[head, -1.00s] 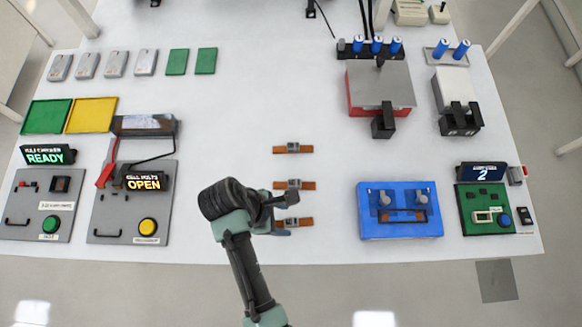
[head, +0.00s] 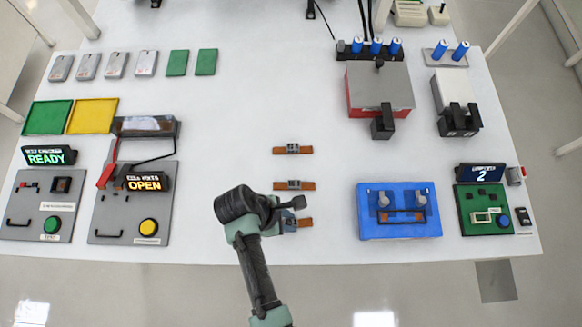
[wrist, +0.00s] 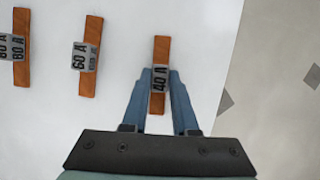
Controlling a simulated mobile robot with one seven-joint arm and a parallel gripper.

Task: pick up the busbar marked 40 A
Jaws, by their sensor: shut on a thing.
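The busbar marked 40 A (wrist: 161,55) is a copper-coloured bar with a grey label block in the middle. In the wrist view my gripper (wrist: 160,75) has its two blue fingers closed on either side of that block. In the head view the same busbar (head: 306,223) is the nearest of the row, and my gripper (head: 291,225) is at it, partly hidden by my wrist. I cannot tell whether the bar is clear of the table. The busbar marked 60 A (wrist: 87,60) lies beside it, and the one marked 80 A (wrist: 21,75) lies farther left.
The white table (head: 240,110) has bare space behind the busbars. A blue fixture (head: 400,228) stands to the right. Grey panels with a READY display (head: 47,156) and an OPEN display (head: 145,182) stand to the left. The table's front edge is close to the 40 A busbar.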

